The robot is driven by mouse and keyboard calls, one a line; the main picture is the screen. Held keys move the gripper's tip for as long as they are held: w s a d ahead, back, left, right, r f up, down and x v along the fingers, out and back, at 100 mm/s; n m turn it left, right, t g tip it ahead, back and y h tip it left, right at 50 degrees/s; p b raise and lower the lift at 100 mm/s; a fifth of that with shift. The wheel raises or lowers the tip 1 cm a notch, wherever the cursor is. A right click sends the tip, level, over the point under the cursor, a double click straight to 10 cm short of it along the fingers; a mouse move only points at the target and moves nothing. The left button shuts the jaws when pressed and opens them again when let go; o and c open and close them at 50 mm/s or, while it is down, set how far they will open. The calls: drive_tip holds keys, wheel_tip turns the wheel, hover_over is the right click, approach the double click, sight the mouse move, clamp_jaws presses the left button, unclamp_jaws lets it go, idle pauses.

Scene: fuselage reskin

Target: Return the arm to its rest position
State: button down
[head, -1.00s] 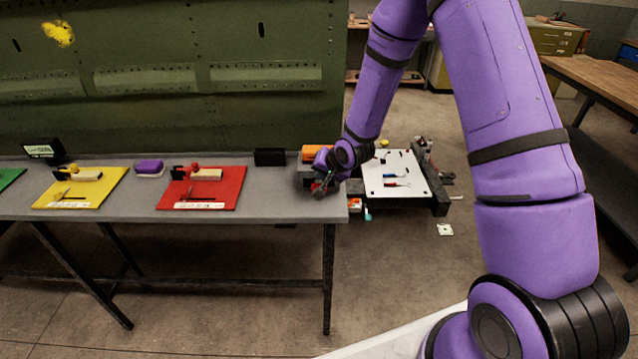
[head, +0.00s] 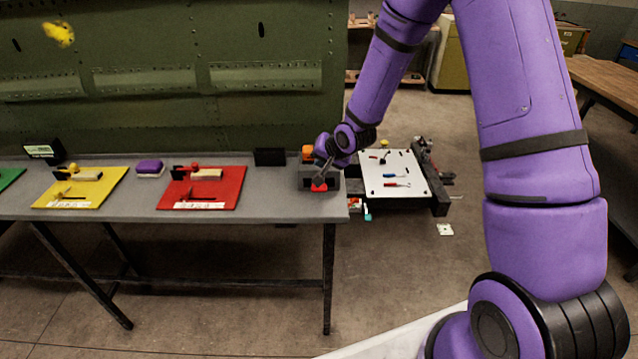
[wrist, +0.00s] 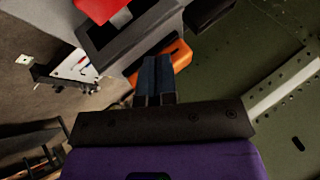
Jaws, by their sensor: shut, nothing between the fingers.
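My purple arm reaches from the right side of the head view over to the right end of the grey bench. My gripper (head: 323,172) is just above a dark grey box (head: 322,183) with a red part at the bench's right end. In the wrist view my gripper (wrist: 155,62) has its two dark fingers together with nothing seen between them. An orange object (wrist: 165,62) lies beyond the fingertips there, and the grey box (wrist: 130,45) with its red part is above it. I cannot tell whether the fingers touch anything.
Red (head: 230,196) and yellow (head: 105,190) boards with tools lie on the bench (head: 275,200). A purple item (head: 150,168) and a black block (head: 269,157) stand behind. A green riveted panel (head: 180,110) rises behind the bench. A white-topped cart (head: 405,160) stands to the right.

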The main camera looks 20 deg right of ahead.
drive_tip(key=shift+r, duration=0.4)
drive_tip(key=s+d+r+n+h, duration=0.25)
drive_tip(key=s+r, duration=0.45)
drive_tip(key=r, duration=0.4)
drive_tip(key=s+d+r+n+h, duration=0.1)
drive_tip(key=s+d+r, duration=0.2)
drive_tip(key=s+r, duration=0.55)
drive_tip(key=s+r+n+g, duration=0.1)
drive_tip(key=s+r, duration=0.5)
drive_tip(key=s, duration=0.5)
drive_tip(key=s+r+n+g, duration=0.1)
drive_tip(key=s+r, duration=0.4)
drive_tip(key=s, duration=0.6)
drive_tip(key=shift+d+r, duration=0.35)
drive_tip(key=shift+y, duration=0.25)
